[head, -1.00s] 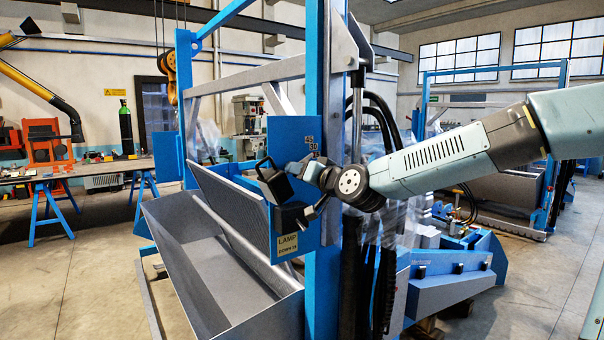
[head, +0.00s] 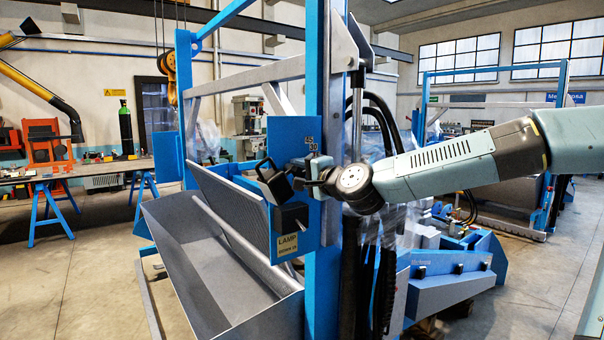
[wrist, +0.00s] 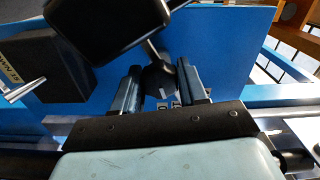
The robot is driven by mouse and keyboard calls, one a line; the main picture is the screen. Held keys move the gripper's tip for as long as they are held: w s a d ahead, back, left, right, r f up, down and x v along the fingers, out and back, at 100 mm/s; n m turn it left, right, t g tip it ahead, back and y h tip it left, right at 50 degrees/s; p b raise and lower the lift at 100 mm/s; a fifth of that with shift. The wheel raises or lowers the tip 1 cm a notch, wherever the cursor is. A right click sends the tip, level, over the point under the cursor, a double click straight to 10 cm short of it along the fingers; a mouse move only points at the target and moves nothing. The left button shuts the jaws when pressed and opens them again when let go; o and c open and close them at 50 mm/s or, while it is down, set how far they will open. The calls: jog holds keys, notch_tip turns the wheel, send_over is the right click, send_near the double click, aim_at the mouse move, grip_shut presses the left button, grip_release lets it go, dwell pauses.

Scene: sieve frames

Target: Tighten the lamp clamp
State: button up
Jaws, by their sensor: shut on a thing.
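The lamp (head: 275,184) is a black box-shaped head in a bracket, on the blue upright plate (head: 283,140). My gripper (head: 308,172) reaches in from the right, just beside the lamp. In the wrist view, my gripper's two fingers (wrist: 162,88) are shut on the dark clamp knob (wrist: 160,80), one finger on each side. The knob's far side is hidden by the lamp and its stem. Marks reading 45 and 30 (head: 312,143) show above the gripper.
A second black box (head: 291,217) sits below the lamp, above a label starting "LAMP" (head: 287,245). A blue post (head: 325,270) and black hoses (head: 378,115) stand close to my arm. A grey trough (head: 215,285) lies below left.

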jog(key=shift+w+d+f+m, duration=0.1)
jog(key=shift+d+m, duration=0.05)
jog(key=shift+m, duration=0.7)
jog(key=shift+d+f+m, duration=0.1)
jog(key=shift+m, duration=0.75)
jog(key=o, duration=0.8)
jog(key=shift+a, duration=0.1)
jog(key=shift+r, duration=0.1)
jog(key=shift+s, duration=0.2)
jog(key=shift+v, duration=6.7)
